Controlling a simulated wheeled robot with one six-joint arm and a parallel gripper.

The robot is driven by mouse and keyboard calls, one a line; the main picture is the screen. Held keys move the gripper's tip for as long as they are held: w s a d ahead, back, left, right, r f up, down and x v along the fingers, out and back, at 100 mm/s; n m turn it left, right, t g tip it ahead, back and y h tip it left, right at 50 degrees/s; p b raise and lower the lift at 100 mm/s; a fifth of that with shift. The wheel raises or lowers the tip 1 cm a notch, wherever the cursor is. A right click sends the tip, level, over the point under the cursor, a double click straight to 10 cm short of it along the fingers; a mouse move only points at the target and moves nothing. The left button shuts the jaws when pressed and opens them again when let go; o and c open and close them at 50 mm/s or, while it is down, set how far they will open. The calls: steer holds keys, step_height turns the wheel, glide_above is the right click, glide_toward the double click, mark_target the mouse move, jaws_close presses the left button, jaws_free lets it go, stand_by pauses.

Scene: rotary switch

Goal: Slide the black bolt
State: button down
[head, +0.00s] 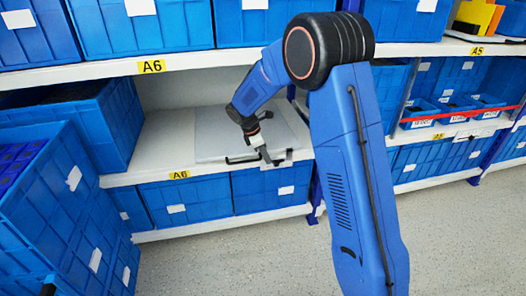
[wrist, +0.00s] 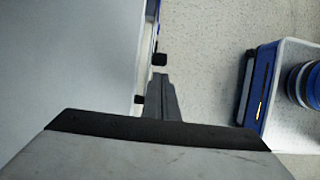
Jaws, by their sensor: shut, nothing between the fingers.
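A pale grey panel (head: 215,140) lies on the middle shelf; it fills the left of the wrist view (wrist: 70,60). A small black block (wrist: 160,59), which looks like the bolt's knob, shows at the panel's edge just beyond my fingertips. A second small dark piece (wrist: 139,99) lies on the edge left of my fingers. My gripper (head: 266,158) is at the panel's front right corner, its fingers shut with nothing between them; they also show in the wrist view (wrist: 160,78). I cannot tell whether they touch the black block. In the head view the bolt is too small to make out.
A black bar handle (head: 240,160) is on the panel's front edge. Blue bins (head: 200,200) fill the shelf below, and blue crates (head: 60,125) stand at the left. A white shelf board (head: 150,70) runs above. The speckled floor (head: 450,235) is clear at the right.

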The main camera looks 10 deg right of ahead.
mark_target(278, 162)
steer(key=shift+x, duration=1.05)
steer(key=shift+d, duration=0.1)
steer(key=shift+d, duration=1.65)
